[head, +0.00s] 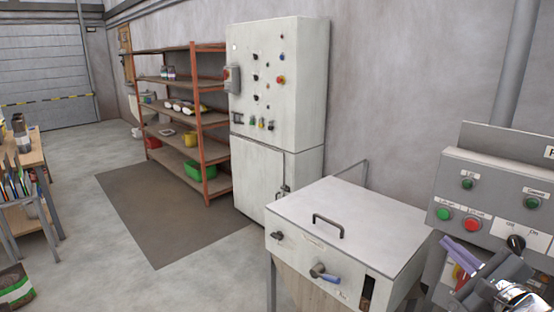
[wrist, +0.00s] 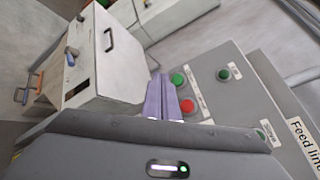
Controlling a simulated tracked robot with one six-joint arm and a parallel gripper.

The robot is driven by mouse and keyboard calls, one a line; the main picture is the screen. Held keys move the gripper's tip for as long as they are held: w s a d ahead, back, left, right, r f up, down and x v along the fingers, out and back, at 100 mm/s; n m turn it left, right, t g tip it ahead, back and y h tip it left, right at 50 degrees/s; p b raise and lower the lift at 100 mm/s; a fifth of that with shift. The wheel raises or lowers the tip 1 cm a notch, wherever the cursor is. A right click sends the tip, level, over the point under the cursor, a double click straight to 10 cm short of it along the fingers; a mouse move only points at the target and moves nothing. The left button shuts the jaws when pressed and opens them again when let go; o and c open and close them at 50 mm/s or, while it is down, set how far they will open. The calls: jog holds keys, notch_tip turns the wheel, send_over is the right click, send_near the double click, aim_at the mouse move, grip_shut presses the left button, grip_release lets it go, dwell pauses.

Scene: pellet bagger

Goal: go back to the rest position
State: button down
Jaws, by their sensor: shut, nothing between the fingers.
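My gripper (head: 447,243) is at the lower right of the head view, in front of the sloped grey control panel (head: 478,190). Its purple fingers are shut with nothing between them; they also show in the wrist view (wrist: 161,77). In the wrist view the fingers point toward the panel's edge, beside a green button (wrist: 178,79) and a red button (wrist: 187,105). I cannot tell whether the fingertips touch anything. Part of the panel's lower area is hidden behind my gripper in the head view.
A white hopper box (head: 350,215) with a black handle and a blue-knobbed lever stands left of the panel. Behind it are a tall white cabinet (head: 290,90) and an orange shelf rack (head: 190,130). A bench (head: 28,155) stands far left. Open floor lies between.

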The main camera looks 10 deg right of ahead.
jog(key=s+a+f+n+g+y, duration=0.15)
jog(key=a+n, duration=0.25)
jog(key=a, duration=0.4)
jog(key=a+f+n+g+y, duration=0.2)
jog(key=a+n+g+y, duration=0.15)
jog(key=a, duration=0.45)
jog(key=a+f+n+g+y, duration=0.15)
jog(key=a+n, duration=0.25)
jog(key=a, duration=0.4)
jog(key=s+a+f+n+g+h, duration=0.1)
jog(key=s+a+n+g+h, duration=0.1)
jog(key=s+n, duration=0.4)
jog(key=s+a+f+n+g+h, duration=0.1)
jog(key=s+a+n+g+h, duration=0.1)
jog(key=s+n, duration=0.4)
jog(key=n+h, duration=0.1)
jog(key=n, duration=0.2)
jog(key=shift+s+f+g+h, duration=0.2)
jog(key=shift+s+g+h, duration=0.15)
jog(key=shift+s, duration=0.05)
jog(key=shift+d, duration=0.1)
